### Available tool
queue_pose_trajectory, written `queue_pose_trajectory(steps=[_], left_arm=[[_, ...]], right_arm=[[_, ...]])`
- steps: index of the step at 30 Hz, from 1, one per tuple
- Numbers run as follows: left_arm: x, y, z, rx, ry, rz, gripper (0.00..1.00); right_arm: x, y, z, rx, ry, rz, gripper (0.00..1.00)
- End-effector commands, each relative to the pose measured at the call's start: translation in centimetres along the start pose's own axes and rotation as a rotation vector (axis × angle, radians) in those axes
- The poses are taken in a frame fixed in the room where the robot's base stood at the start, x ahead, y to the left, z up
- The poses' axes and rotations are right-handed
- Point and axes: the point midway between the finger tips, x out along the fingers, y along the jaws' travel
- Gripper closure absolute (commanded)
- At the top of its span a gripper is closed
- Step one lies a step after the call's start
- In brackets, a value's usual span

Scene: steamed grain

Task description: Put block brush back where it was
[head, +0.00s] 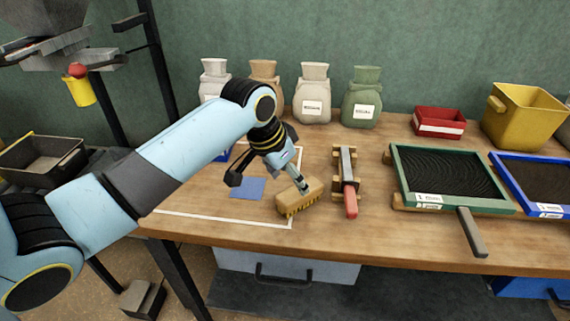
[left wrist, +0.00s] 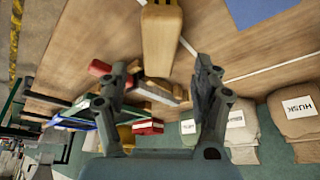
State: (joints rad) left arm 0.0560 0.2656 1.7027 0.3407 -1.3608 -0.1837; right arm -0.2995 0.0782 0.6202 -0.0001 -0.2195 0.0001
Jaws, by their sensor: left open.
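The block brush (head: 298,199), a tan wooden block with yellowish bristles facing down, is on the table at the right front corner of a white outline (head: 225,219). It also shows at the top of the left wrist view (left wrist: 161,35). My left gripper (head: 298,186) is at the brush, its fingers pointing down to the block. In the left wrist view my open fingers (left wrist: 162,75) stand either side of the brush's near end, with gaps visible between them and it. A blue square (head: 247,188) lies inside the outline. My right gripper is not in view.
A red-handled tool (head: 350,200) rests in a wooden holder just right of the brush. A green-framed tray (head: 398,175) and blue-framed tray (head: 502,180) lie further right. Several sacks (head: 312,100), a red bin (head: 439,121) and a yellow bucket (head: 518,122) stand behind.

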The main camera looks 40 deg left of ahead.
Motion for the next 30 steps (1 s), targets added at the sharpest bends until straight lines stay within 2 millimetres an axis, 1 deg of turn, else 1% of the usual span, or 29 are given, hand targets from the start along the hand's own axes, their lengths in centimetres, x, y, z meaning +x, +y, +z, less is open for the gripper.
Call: queue_pose_trajectory(steps=[1, 3, 6, 9, 26, 28, 29, 30], left_arm=[[-1.1, 0.0, 0.0, 0.002, 0.002, -0.002, 0.34], [-2.2, -0.1, 0.0, 0.002, 0.002, -0.002, 0.34], [-3.3, 0.0, 0.0, 0.000, 0.000, 0.000, 0.34], [-3.8, 0.0, 0.1, 0.001, -0.002, 0.000, 0.34], [-4.0, 0.1, 0.1, 0.000, -0.001, 0.000, 0.34], [-4.0, 0.5, 0.6, 0.001, -0.004, 0.000, 0.34], [-4.1, 0.8, 1.1, 0.001, -0.008, -0.001, 0.34], [-4.3, 1.5, 2.1, 0.001, -0.013, -0.006, 0.34]], right_arm=[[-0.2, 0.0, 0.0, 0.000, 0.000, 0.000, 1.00], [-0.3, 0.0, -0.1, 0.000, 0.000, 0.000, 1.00], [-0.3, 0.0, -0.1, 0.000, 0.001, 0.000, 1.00], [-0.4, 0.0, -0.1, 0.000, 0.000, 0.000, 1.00], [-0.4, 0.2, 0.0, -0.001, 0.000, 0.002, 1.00], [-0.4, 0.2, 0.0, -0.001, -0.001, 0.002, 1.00], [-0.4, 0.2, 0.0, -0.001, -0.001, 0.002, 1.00], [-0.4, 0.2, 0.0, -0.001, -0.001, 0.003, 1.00]])
